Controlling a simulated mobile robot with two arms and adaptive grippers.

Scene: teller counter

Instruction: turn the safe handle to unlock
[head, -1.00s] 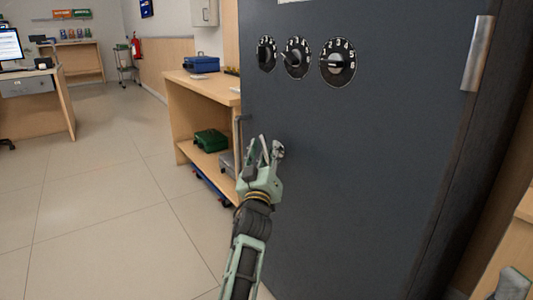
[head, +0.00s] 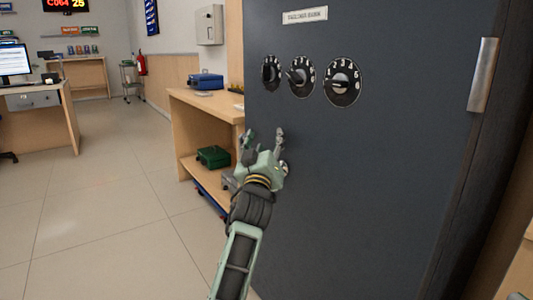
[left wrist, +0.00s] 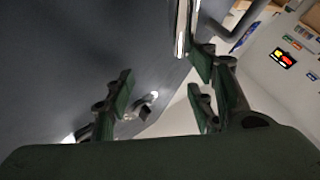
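The dark grey safe door (head: 390,170) fills the right half of the head view, with three black numbered dials on its upper part. My left gripper (head: 264,136) is in front of the door's left side, below the dials, with its fingers apart and pointing up. A small silver part (head: 284,168) shows just right of the gripper; most of the handle area is hidden behind it. In the left wrist view, the open fingers (left wrist: 165,95) have a small silver and dark piece (left wrist: 146,106) between them; I cannot tell whether they touch it.
A silver hinge-like bar (head: 483,75) is on the door's right side. A wooden shelf unit (head: 205,105) stands left of the safe, with a blue case (head: 206,82) on top and a green case (head: 213,157) below. The tiled floor at left is clear.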

